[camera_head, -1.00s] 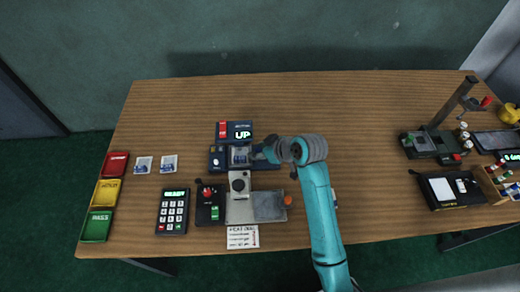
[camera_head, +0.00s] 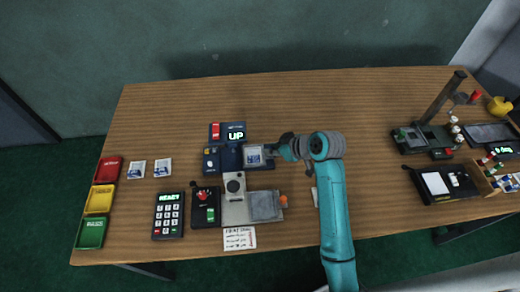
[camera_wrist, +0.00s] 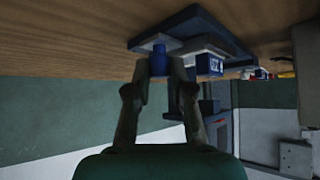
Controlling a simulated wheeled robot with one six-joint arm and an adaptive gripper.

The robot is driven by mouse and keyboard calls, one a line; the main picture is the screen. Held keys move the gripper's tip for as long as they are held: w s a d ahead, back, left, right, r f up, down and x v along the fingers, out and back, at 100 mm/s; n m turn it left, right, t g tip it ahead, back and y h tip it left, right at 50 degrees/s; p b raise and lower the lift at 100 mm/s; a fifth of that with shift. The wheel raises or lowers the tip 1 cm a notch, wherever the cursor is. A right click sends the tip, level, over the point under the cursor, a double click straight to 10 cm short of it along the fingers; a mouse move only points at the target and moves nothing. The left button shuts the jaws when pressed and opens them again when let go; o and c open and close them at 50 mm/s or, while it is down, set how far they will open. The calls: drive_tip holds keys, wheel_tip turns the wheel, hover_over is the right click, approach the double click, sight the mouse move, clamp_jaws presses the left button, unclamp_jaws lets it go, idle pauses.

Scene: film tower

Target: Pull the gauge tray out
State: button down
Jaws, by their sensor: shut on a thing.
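The gauge (camera_head: 229,158) is a dark blue block near the middle of the table. Its pale gauge tray (camera_head: 258,156), with a blue-and-white piece on it, sticks out on the gauge's right side. My gripper (camera_head: 276,153) is at the tray's right end. In the wrist view my gripper (camera_wrist: 158,72) is shut on a blue knob (camera_wrist: 160,57) at the tray's end. The gauge also shows there as a dark blue body (camera_wrist: 190,28) beyond the fingers. The inner end of the tray is hard to make out.
A display reading "UP" (camera_head: 235,135) stands behind the gauge. A grey device with a plate (camera_head: 265,206) and a red-knobbed box (camera_head: 206,206) stand in front. A keypad (camera_head: 168,215) and coloured trays (camera_head: 100,198) lie left.

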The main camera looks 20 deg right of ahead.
drive_tip(key=shift+s+d, duration=0.2)
drive_tip(key=shift+d, duration=0.55)
drive_tip(key=c, duration=1)
unclamp_jaws()
drive_tip(key=shift+d, duration=0.1)
drive_tip(key=v, duration=1.2)
